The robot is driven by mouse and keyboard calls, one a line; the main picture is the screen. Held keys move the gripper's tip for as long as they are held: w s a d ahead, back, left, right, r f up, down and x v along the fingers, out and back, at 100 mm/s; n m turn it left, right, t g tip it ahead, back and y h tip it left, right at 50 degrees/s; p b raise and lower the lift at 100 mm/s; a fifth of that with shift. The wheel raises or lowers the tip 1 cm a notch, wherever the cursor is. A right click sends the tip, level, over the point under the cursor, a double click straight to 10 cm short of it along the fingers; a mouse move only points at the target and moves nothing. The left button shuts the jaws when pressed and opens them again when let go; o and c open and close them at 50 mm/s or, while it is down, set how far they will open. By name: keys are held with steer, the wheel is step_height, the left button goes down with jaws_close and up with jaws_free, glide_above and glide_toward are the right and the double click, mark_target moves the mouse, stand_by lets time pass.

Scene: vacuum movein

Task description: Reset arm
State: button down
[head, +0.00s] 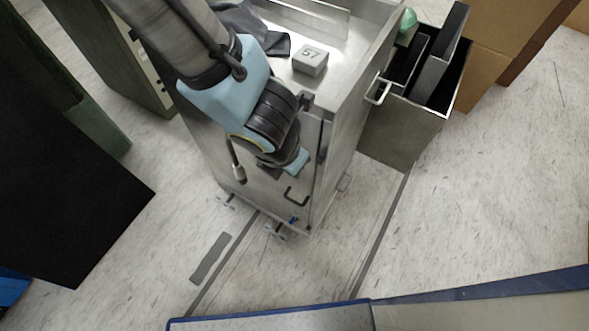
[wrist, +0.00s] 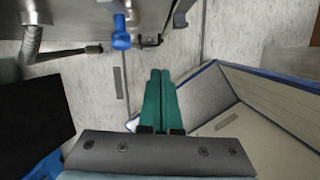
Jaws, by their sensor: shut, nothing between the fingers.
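My gripper (wrist: 160,100) shows in the wrist view as two green fingers side by side. They are shut with nothing between them and point down toward the pale floor, clear of other things. In the head view my arm, grey with light blue and black parts, reaches down in front of the metal cart (head: 262,190). The gripper's fingers cannot be made out there.
A grey box marked 57 (head: 310,60) sits on the cart top. An open metal bin (head: 405,135) stands right of the cart. A black panel (head: 65,160) is at left. A blue-edged surface (head: 280,322) lies at the bottom. A blue knob (wrist: 121,34) is beyond the fingers.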

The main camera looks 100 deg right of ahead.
steer(key=p+v, duration=0.1)
steer(key=v, duration=0.5)
steer(key=shift+p, duration=0.4)
steer(key=shift+w, duration=0.1)
